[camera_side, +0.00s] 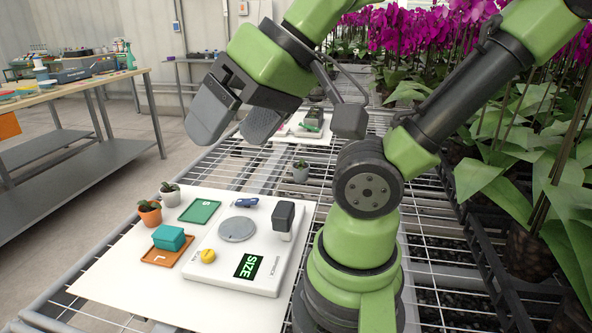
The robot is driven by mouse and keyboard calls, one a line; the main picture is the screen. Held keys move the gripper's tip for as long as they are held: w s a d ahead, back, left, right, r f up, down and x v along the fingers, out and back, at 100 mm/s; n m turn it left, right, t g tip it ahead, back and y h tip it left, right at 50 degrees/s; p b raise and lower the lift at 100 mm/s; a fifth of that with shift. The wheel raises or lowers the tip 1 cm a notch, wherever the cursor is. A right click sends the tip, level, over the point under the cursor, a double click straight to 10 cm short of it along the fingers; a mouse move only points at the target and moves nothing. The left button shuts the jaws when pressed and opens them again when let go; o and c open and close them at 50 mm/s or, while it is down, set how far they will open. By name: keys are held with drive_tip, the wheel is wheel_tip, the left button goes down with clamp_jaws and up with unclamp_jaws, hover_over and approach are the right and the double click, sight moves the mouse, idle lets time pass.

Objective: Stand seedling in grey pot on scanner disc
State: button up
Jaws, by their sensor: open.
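A seedling in a grey pot (170,194) stands upright at the back left of the white board. Another small plant in a grey pot (300,172) stands on the wire bench behind the board. The round grey scanner disc (237,230) is bare, on the white scanner (222,272) with its dark post and a green "SIZE" display. My gripper (232,128) is open and empty, high above the bench and well apart from the pots and disc.
A seedling in an orange pot (150,213) stands beside the grey one. A green tray (200,211) is empty. A yellow knob-like item (208,256) and a blue tool (243,202) lie close to the disc.

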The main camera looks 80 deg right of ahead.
drive_tip(key=w+d+f+m+g+h, duration=0.1)
drive_tip(key=w+d+m+h, duration=0.1)
drive_tip(key=w+d, duration=0.35)
drive_tip(key=w+d+f+m+g+h, duration=0.1)
drive_tip(key=w+d+f+m+h, duration=0.15)
drive_tip(key=d, duration=0.55)
drive_tip(key=w+d+m+g+h, duration=0.1)
drive_tip(key=w+d+m, duration=0.1)
drive_tip(key=w+d, duration=0.35)
drive_tip(key=m+g+h, duration=0.1)
drive_tip(key=m+g, duration=0.2)
drive_tip(key=m, duration=0.2)
approach(301, 168)
drive_tip(key=x, duration=0.5)
drive_tip(key=shift+w+a+f, duration=0.1)
drive_tip(key=shift+a, duration=0.25)
drive_tip(key=shift+x, duration=3)
drive_tip(key=c, duration=1.1)
